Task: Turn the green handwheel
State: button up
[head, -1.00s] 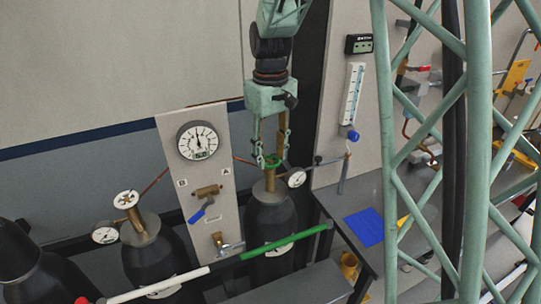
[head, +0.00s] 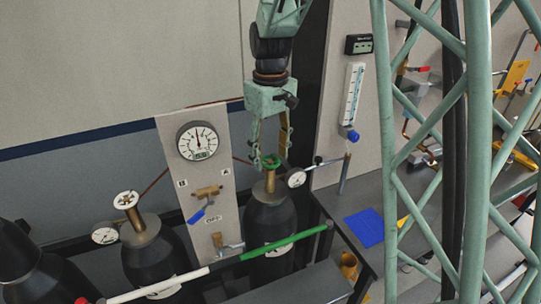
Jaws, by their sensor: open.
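The green handwheel (head: 271,162) sits on the brass valve at the top of a dark gas cylinder (head: 270,222), in the middle of the head view. My gripper (head: 271,158) points straight down over it. Its jaws are open, with one finger to the left and one to the right of the wheel. The fingertips are at about the wheel's height. I cannot tell whether they touch its rim.
A panel (head: 223,238) with a round gauge (head: 197,141) and a blue-handled valve (head: 201,212) stands to the left. A small gauge (head: 296,178) sits right of the valve. A green-and-white bar (head: 284,243) crosses before the cylinders. Another cylinder has a white handwheel (head: 126,200).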

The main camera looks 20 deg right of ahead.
aim_at(272, 163)
notch_tip(272, 163, up, 12)
dwell(1.0)
jog(key=shift+s, duration=0.1)
jog(key=s+r+m+t+b, duration=0.1)
jog(key=s+r+b, duration=0.1)
jog(key=s, duration=0.8)
jog(key=s+r+m+t+b, duration=0.1)
jog(key=s+r+b, duration=0.15)
jog(key=s, duration=0.75)
jog(key=s+f+m+t+b, duration=0.1)
jog(key=s+f, duration=0.2)
jog(key=s, duration=0.6)
jog(key=s+f+m+t+b, duration=0.1)
jog(key=s+f+b, duration=0.1)
jog(key=s, duration=0.8)
jog(key=shift+f, duration=0.45)
